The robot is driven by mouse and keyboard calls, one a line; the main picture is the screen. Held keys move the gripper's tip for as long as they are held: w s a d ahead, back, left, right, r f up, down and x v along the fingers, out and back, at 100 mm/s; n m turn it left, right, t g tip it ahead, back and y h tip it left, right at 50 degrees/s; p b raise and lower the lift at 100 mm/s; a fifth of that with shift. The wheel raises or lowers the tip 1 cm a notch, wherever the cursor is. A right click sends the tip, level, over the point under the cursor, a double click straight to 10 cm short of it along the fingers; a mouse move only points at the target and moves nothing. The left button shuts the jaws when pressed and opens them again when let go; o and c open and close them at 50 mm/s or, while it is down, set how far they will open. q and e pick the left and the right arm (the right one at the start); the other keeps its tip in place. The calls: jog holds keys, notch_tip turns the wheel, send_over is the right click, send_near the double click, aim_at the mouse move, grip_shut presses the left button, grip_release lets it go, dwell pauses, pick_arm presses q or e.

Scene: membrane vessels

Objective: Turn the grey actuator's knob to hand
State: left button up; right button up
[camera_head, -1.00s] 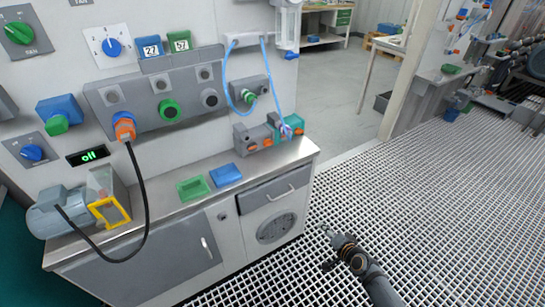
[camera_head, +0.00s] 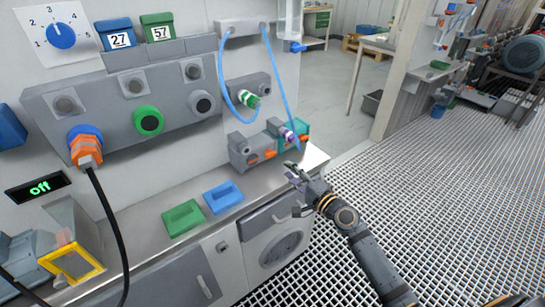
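The grey actuator (camera_head: 240,154) stands on the steel bench, against the wall panel. It is a small grey box with an orange knob (camera_head: 268,155) low on its front. The knob's setting is too small to read. A teal actuator (camera_head: 301,130) stands right beside it, with a purple fitting and a blue tube at its top. My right gripper (camera_head: 294,188) is in front of and below the two actuators, near the bench's right end. Its fingers look apart, with nothing between them, and it appears clear of both actuators. My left gripper is out of view.
A green tray (camera_head: 184,219) and a blue tray (camera_head: 223,197) lie on the bench left of the actuators. A blue tube (camera_head: 278,75) hangs down to the teal actuator. A black cable (camera_head: 108,220) hangs at the left. The grating floor (camera_head: 420,190) at the right is free.

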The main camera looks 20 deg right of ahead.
aim_at(272, 155)
jog(key=x, duration=0.3)
jog(key=shift+w+a+r, duration=0.1)
jog(key=shift+w+r, duration=0.1)
jog(key=shift+w, duration=0.15)
jog(key=x, duration=0.4)
jog(key=shift+w+f+p, duration=0.15)
jog(key=shift+f+p, duration=0.15)
jog(key=shift+w+a, duration=0.15)
jog(key=shift+w, duration=0.25)
jog(key=shift+c, duration=0.4)
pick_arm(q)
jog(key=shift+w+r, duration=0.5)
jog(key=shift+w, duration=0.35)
pick_arm(e)
grip_shut()
